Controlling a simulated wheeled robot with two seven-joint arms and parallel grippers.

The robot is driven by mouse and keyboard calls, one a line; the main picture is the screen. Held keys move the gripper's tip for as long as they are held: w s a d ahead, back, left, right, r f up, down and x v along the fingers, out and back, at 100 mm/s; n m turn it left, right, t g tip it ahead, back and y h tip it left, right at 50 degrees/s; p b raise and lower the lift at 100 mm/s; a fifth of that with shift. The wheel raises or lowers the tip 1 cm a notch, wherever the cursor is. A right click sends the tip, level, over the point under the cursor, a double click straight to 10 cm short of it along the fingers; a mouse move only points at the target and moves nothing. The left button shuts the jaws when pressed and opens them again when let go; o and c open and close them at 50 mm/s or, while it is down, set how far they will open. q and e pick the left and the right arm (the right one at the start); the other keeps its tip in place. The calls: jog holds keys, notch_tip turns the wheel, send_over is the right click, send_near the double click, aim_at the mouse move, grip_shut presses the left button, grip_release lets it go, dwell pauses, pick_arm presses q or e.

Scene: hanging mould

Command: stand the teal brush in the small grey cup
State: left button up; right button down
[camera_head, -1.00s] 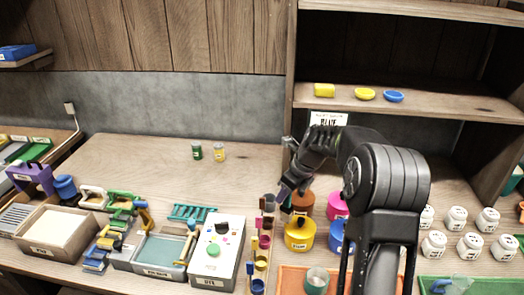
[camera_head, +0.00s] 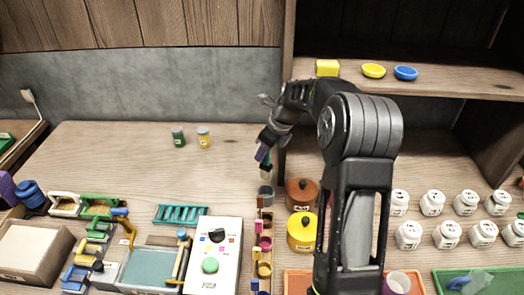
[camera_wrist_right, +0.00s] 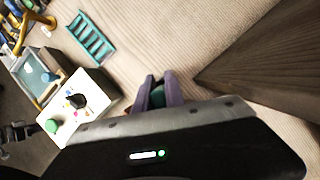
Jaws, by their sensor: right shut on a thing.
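My right gripper (camera_head: 263,155) has purple fingers and reaches down over the back part of the table. Most of the brush is hidden by the fingers and the wrist housing. A small grey cup (camera_head: 266,193) stands just below the gripper, at the back end of a row of small coloured cups. The brush appears above the cup; I cannot tell whether its lower end touches the rim.
A brown lidded pot (camera_head: 301,194) and a yellow pot (camera_head: 302,233) stand right of the cup row. A white box (camera_head: 213,258) with a green knob and a teal rack (camera_head: 181,214) lie to the left. The wooden table (camera_head: 110,150) is clear at the back left.

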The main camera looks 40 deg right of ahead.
aim_at(263, 174)
jog(key=shift+f, duration=0.15)
notch_tip(263, 174, down, 5)
jog(key=b, duration=0.5)
jog(key=shift+f+b, duration=1.1)
jog(key=shift+f, duration=1.15)
jog(key=c, duration=1.3)
grip_release()
jog(key=shift+r, duration=0.1)
